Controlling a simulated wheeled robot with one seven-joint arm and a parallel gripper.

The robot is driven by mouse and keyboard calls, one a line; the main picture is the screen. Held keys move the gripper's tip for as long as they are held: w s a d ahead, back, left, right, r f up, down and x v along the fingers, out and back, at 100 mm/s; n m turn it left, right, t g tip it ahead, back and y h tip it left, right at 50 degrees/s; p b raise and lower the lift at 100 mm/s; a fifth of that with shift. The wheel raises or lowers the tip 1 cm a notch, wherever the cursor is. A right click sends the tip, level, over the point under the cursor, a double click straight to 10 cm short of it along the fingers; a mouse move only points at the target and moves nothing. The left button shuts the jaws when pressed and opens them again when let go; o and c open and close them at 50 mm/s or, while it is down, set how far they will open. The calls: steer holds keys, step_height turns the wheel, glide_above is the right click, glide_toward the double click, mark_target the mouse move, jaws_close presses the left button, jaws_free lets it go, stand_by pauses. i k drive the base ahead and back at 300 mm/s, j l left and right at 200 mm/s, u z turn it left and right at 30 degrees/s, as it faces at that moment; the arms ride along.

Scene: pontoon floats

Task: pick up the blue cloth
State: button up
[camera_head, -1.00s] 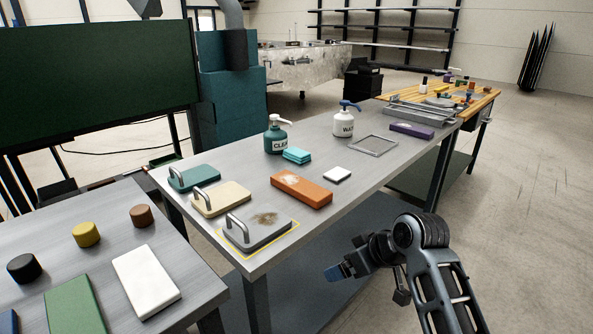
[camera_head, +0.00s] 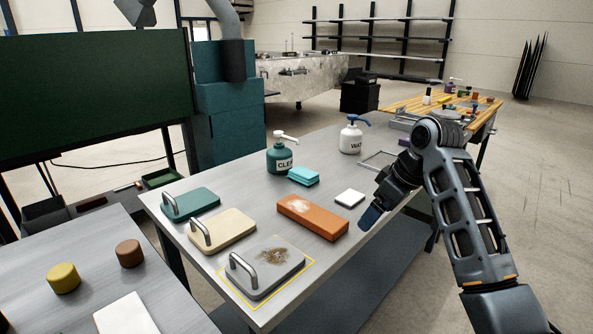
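The blue cloth (camera_head: 304,176) is a small light-blue folded stack on the grey metal table (camera_head: 330,140), just right of the green cleaner bottle (camera_head: 281,156). My gripper (camera_head: 371,217) is over the table's right edge, pointing down and left, to the right of the cloth and apart from it. Its dark blue fingertips show edge-on, so I cannot tell whether they are open or shut. Nothing is seen held in it.
A white water bottle (camera_head: 351,138) stands behind. Handled plates in green (camera_head: 190,204), cream (camera_head: 222,231) and grey (camera_head: 264,266) line the left side.

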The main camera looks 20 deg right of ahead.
mark_target(302, 175)
steer(key=i, duration=1.15)
